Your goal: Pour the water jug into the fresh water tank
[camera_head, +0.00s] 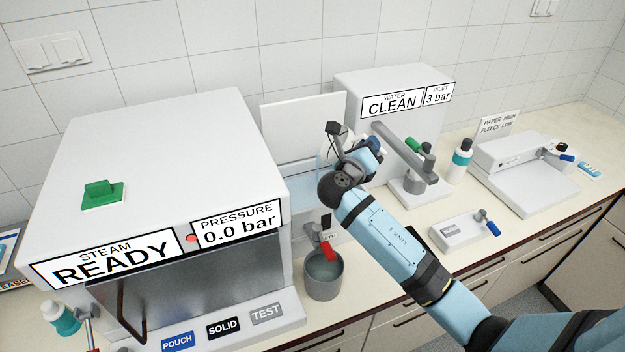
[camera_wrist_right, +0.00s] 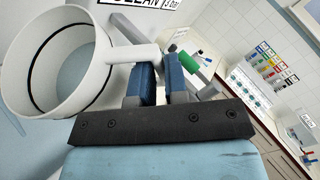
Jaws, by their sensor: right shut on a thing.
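My right gripper (camera_head: 352,152) is shut on the handle of a white round jug, held above the counter between the steam unit and the CLEAN water unit. In the right wrist view the jug (camera_wrist_right: 98,80) shows its open mouth and a dark band inside, and the blue finger pads (camera_wrist_right: 160,80) close on its handle. Whether water is in the jug I cannot tell. In the head view the jug is mostly hidden behind my gripper. A pale bluish panel or tank (camera_head: 303,178) with a raised white lid (camera_head: 300,120) stands left of my gripper. My left gripper is not in view.
The steam unit (camera_head: 150,170) fills the left. A grey pot (camera_head: 325,280) sits below a red-handled tap (camera_head: 327,250). The CLEAN unit (camera_head: 390,85) stands behind my gripper; a swing arm (camera_head: 400,150) is close on the right. A teal-labelled bottle (camera_head: 459,160) and sealer (camera_head: 520,170) stand further right.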

